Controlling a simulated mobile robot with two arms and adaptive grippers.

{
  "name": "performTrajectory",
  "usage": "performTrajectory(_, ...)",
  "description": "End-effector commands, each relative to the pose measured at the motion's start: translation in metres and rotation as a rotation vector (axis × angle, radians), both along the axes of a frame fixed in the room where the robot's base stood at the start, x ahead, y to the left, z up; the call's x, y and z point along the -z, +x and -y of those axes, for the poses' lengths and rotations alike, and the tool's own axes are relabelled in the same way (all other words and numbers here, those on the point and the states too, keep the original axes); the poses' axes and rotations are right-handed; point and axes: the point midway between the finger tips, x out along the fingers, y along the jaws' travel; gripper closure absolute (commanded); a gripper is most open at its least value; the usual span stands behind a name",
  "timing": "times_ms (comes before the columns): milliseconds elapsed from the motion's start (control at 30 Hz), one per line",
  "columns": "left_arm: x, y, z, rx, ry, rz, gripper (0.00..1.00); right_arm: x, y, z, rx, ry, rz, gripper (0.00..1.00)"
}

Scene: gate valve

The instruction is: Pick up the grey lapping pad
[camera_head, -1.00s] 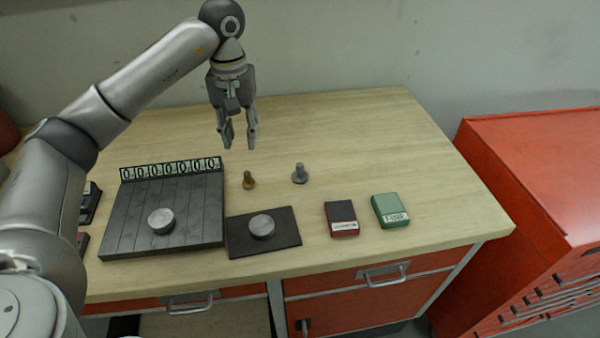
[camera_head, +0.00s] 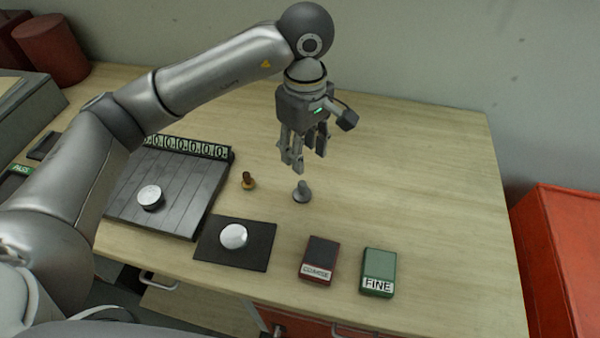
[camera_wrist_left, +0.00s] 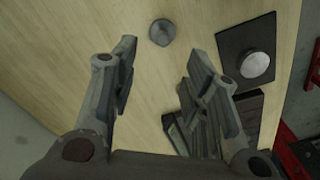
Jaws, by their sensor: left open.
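My left gripper (camera_head: 305,162) is open and empty, pointing down above and just behind the grey piece in the head view. In the left wrist view the grey piece (camera_wrist_left: 162,32) lies ahead of the open fingers (camera_wrist_left: 170,88), apart from both. A silver disc (camera_head: 233,236) sits on a dark mat (camera_head: 262,248). My right gripper is out of view.
A slotted dark plate (camera_head: 190,205) with a silver disc (camera_head: 151,197) and a numbered strip (camera_head: 188,147) lies to the left. A red COARSE block (camera_head: 318,260) and a green FINE block (camera_head: 378,272) lie near the front. The bench's right side is clear. A red cabinet (camera_head: 570,260) stands at right.

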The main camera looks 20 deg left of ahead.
Motion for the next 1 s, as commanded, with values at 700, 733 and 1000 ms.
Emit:
performTrajectory(700,0.071,-0.003,0.006,-0.027,0.0,-0.003,0.57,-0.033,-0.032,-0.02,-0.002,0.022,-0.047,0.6)
performTrajectory(733,0.075,-0.003,0.007,-0.028,0.0,-0.006,0.57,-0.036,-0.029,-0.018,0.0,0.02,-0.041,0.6)
performTrajectory(1000,0.107,-0.001,0.007,-0.026,0.0,0.0,0.57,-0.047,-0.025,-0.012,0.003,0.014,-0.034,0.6)
